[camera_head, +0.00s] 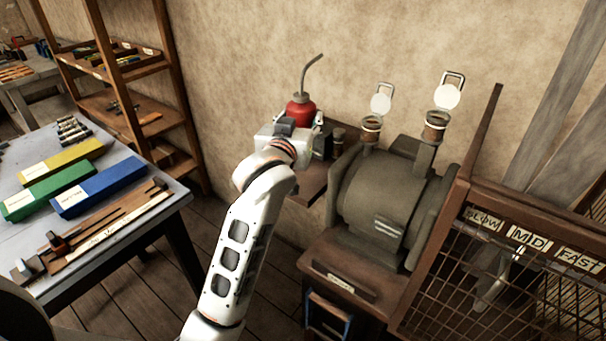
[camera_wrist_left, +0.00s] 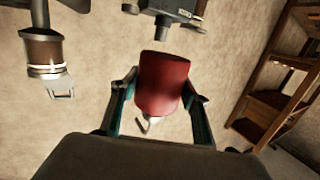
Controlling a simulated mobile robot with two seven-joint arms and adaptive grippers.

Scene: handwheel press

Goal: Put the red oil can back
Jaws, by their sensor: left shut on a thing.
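The red oil can (camera_head: 301,113) is upright, with its long bent grey spout pointing up. My left gripper (camera_head: 299,124) is around the can's body, which hides part of its lower side in the head view. In the left wrist view the red can (camera_wrist_left: 163,84) sits between the two fingers of my left gripper (camera_wrist_left: 160,95), which is shut on it. The wrist picture is upside down, so the spout points to the bottom. A small wall shelf (camera_head: 309,186) is below and behind the gripper; I cannot tell whether the can touches it.
A grey machine housing (camera_head: 385,205) with two open-lidded oil cups (camera_head: 371,130) (camera_head: 436,127) stands right of the gripper. A wire-mesh guard (camera_head: 490,285) is at the right. A workbench (camera_head: 150,235) with coloured boxes and a wooden rack (camera_head: 125,60) are at the left.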

